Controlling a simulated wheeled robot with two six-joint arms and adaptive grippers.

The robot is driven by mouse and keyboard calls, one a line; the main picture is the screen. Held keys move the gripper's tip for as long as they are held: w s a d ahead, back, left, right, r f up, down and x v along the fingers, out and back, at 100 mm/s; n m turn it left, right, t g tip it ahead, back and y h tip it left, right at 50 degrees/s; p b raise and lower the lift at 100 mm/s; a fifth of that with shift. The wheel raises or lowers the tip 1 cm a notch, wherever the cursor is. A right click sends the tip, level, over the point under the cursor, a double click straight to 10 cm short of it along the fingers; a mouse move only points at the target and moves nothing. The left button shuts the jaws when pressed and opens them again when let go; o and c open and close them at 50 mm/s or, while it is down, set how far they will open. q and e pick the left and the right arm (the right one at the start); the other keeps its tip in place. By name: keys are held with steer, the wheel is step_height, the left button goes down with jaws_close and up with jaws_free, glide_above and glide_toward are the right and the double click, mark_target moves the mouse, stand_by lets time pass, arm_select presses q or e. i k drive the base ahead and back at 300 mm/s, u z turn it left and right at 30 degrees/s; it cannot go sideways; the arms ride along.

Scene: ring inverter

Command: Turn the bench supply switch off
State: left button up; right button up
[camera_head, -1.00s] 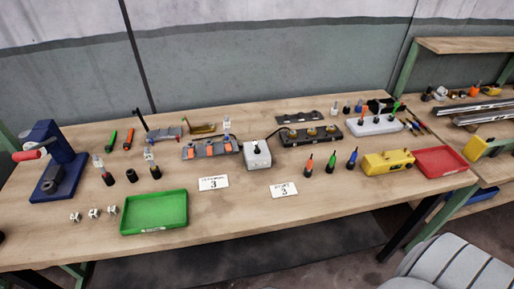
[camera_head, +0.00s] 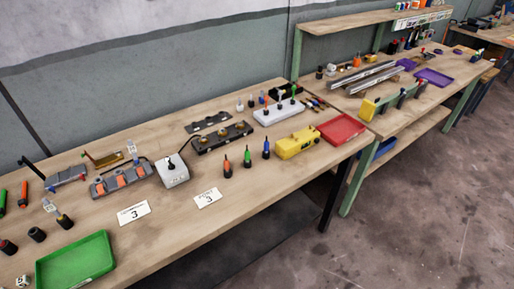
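A white box with a black lever on top (camera_head: 173,172), which looks like the bench supply switch, sits on the wooden workbench (camera_head: 270,215) left of the middle. A dark cable runs from it towards a black strip with brass-coloured round parts (camera_head: 222,138). The lever is too small to tell whether it is set on or off. Neither of my grippers is in view.
A grey fixture with orange parts (camera_head: 122,180) stands left of the box. A green tray (camera_head: 75,262), red tray (camera_head: 341,129) and yellow device (camera_head: 297,144) are on the bench. Open floor (camera_head: 430,210) lies to the right.

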mark_target(171, 166)
steer(key=z, duration=1.6)
steer(key=k, duration=0.65)
steer(key=u, duration=0.95)
